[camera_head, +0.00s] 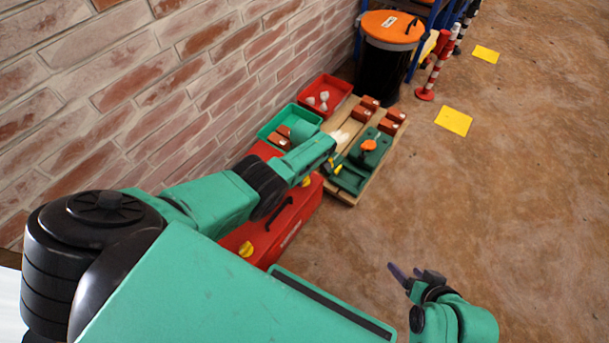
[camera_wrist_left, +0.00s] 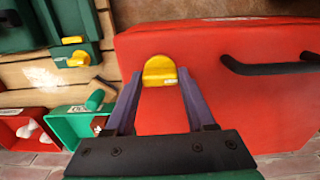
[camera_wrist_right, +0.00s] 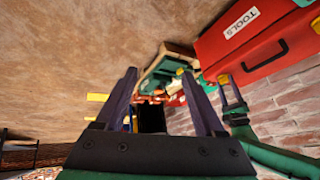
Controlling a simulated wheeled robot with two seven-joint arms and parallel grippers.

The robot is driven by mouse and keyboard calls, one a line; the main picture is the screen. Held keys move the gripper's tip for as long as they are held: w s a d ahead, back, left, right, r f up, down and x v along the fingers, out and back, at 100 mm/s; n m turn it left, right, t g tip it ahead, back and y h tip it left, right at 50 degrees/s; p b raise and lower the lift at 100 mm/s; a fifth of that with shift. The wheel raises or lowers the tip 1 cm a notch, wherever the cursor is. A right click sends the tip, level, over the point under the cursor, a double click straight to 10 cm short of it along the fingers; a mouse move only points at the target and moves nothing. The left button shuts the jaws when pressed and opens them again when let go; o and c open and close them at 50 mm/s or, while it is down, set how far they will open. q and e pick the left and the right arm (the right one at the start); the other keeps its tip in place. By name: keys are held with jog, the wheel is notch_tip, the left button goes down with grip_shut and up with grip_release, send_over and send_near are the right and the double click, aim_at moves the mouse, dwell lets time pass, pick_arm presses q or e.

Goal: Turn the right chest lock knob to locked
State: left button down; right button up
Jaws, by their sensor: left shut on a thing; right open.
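The red chest (camera_head: 234,238) stands against the brick wall, with yellow knobs near both ends of its front. Its right knob (camera_head: 305,181) is beside the pallet end. In the left wrist view this yellow knob (camera_wrist_left: 160,70) sits between the two fingertips of my left gripper (camera_wrist_left: 160,82), which is shut on it. The left knob (camera_head: 246,249) is free. My left gripper also shows at the chest in the right wrist view (camera_wrist_right: 232,90). My right gripper (camera_head: 412,272) is open and empty over bare floor. I cannot tell the right knob's lock setting.
A wooden pallet (camera_head: 352,192) beyond the chest holds green cases and several bricks. A green bin (camera_head: 268,130) and a red bin (camera_head: 340,87) stand by the wall. A black barrel (camera_head: 380,70) with an orange lid is behind.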

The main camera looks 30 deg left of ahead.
pick_arm(q)
jog(key=shift+a, duration=0.1)
jog(key=shift+c, duration=1.2)
grip_release()
